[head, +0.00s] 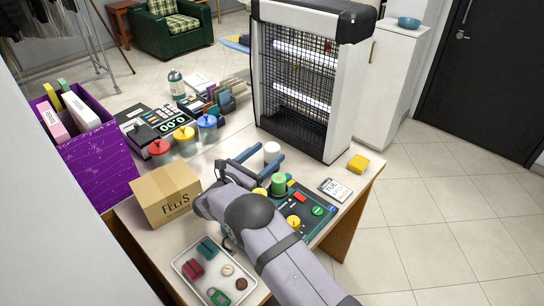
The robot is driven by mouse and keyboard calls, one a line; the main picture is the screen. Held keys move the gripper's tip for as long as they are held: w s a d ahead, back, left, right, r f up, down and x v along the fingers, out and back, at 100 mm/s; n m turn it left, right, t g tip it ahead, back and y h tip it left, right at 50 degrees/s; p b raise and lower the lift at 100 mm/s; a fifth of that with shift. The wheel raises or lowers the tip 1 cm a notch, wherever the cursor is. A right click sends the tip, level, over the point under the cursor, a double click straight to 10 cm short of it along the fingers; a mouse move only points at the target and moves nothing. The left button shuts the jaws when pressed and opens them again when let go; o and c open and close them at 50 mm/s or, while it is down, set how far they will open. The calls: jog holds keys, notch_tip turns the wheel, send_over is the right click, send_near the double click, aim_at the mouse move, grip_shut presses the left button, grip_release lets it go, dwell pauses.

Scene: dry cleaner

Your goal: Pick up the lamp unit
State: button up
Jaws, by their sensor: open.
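No thing is labelled as the lamp unit, and I cannot tell for certain which one it is. A green cylinder (278,183) stands upright on a dark teal panel (325,228), close to my gripper. The panel also bears red and yellow parts and a green round button (317,211). A white cylinder (272,149) stands just behind, by the fingertips. My gripper (268,156) is open, with its two blue fingers pointing away to the upper right. The white cylinder shows near or between the tips; contact cannot be told. My arm hides part of the panel.
A large caged device with lit tubes (338,100) stands at the back. A cardboard box (165,194), purple bin (92,160), red, yellow and blue domes (184,135) are at left. A tray (184,270) is in front; a yellow block (358,164) and calendar card (335,189) at right.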

jog(key=shift+w+d, duration=0.4)
jog(key=shift+w, duration=0.1)
jog(key=shift+c, duration=0.3)
jog(key=c, duration=1.2)
jog(key=shift+o, duration=0.2)
jog(key=shift+r, duration=0.1)
notch_tip(320, 180, up, 10)
jog(key=shift+f+b, duration=0.1)
jog(key=shift+b, duration=0.5)
